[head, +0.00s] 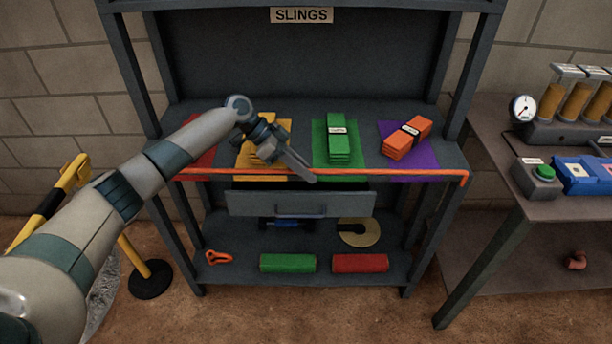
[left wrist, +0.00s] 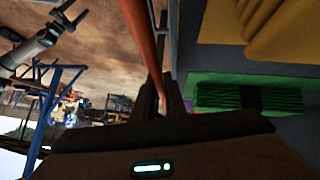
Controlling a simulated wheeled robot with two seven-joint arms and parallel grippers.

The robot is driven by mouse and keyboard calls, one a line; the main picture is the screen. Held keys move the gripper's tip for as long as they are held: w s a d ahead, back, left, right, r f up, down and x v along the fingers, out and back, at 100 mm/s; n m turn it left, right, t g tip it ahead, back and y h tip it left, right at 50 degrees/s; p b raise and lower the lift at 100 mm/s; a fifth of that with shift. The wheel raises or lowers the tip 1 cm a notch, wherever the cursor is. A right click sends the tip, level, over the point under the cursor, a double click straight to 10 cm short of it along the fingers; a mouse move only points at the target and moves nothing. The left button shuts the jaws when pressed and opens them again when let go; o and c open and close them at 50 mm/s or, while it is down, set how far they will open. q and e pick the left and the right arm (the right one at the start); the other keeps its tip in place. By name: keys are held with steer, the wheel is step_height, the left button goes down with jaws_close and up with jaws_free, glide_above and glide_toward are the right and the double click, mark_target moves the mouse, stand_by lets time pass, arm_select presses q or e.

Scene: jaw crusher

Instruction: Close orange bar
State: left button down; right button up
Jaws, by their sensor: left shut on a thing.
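The orange bar (head: 390,172) runs level across the front edge of the rack's upper shelf, from the left post to the right post, where its end bends down. My left gripper (head: 312,178) reaches the bar near its middle and is shut on it. In the left wrist view the bar (left wrist: 140,40) runs down to the fingers of my left gripper (left wrist: 163,95), which hide part of it. My right gripper (left wrist: 73,18) shows small at the top left of the left wrist view, its fingers apart, away from the bar.
Yellow, green (head: 338,138) and orange (head: 405,138) sling stacks lie on coloured mats behind the bar. A grey drawer (head: 285,203) sits just below it. A side table (head: 500,188) with a gauge and button box stands right. A yellow barrier (head: 72,178) stands left.

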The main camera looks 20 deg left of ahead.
arm_select(q)
steer(key=shift+f, duration=0.15)
arm_select(e)
steer(key=shift+d, duration=0.1)
arm_select(q)
steer(key=c, duration=1.8)
jaws_free()
arm_select(e)
steer(key=shift+s, duration=0.1)
